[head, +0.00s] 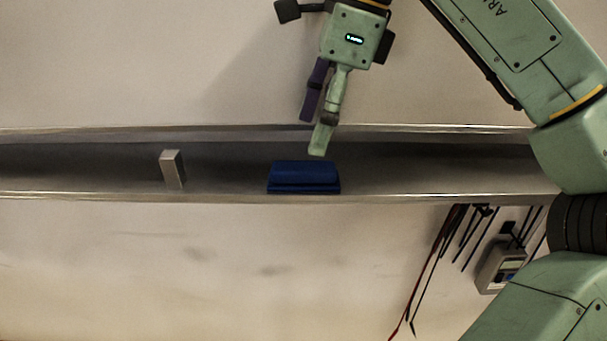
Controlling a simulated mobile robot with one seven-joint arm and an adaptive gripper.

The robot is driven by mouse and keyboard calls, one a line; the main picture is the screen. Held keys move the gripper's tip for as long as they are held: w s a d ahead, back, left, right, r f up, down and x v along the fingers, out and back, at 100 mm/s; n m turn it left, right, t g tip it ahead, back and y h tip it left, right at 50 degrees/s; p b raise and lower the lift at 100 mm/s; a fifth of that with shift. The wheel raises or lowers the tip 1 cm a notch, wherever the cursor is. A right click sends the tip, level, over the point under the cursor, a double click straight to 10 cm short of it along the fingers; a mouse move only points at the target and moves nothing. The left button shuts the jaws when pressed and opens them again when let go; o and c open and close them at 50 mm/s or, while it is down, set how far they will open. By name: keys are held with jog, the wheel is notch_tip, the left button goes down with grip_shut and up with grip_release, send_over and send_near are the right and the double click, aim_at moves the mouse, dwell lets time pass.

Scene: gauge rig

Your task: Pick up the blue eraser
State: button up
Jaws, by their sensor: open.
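The blue eraser (304,177) lies on a narrow dark metal shelf (400,170), a little right of the shelf's middle in the head view. My gripper (314,138) hangs from above with its fingers pointing down, just above the eraser. One finger is purple and the other is pale green; the green fingertip ends slightly above and right of the eraser's middle. The gripper is open and nothing shows between the fingers. The fingers appear apart from the eraser, though the exact gap in depth is hard to tell.
A small grey upright block (173,169) stands on the shelf to the left of the eraser. The shelf has raised metal edges at front and back. Red and black leads and a meter (500,268) hang below the shelf at the right. The shelf between block and eraser is clear.

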aim_at(305, 166)
jog(key=shift+p+x, duration=0.6)
jog(key=shift+x, duration=2.85)
jog(key=shift+w, duration=0.2)
jog(key=shift+c, duration=0.4)
jog(key=c, duration=1.2)
jog(key=shift+o, duration=0.2)
jog(key=shift+r+b, duration=0.4)
jog(key=shift+r, duration=0.45)
jog(key=shift+s+d+r+b, duration=0.1)
jog(key=shift+s+r+b, duration=0.15)
jog(key=shift+r, duration=0.2)
jog(key=shift+s+d+r+b, duration=0.1)
jog(key=shift+r+b, duration=0.1)
jog(key=shift+r, duration=0.25)
jog(key=s+d+b, duration=0.1)
jog(key=s+d, duration=0.1)
jog(key=s, duration=0.5)
jog(key=s+d+r+b, duration=0.1)
jog(key=s+d, duration=0.1)
jog(key=s, duration=0.5)
jog(key=shift+s+r, duration=0.3)
jog(key=shift+s, duration=0.05)
jog(key=shift+d, duration=0.1)
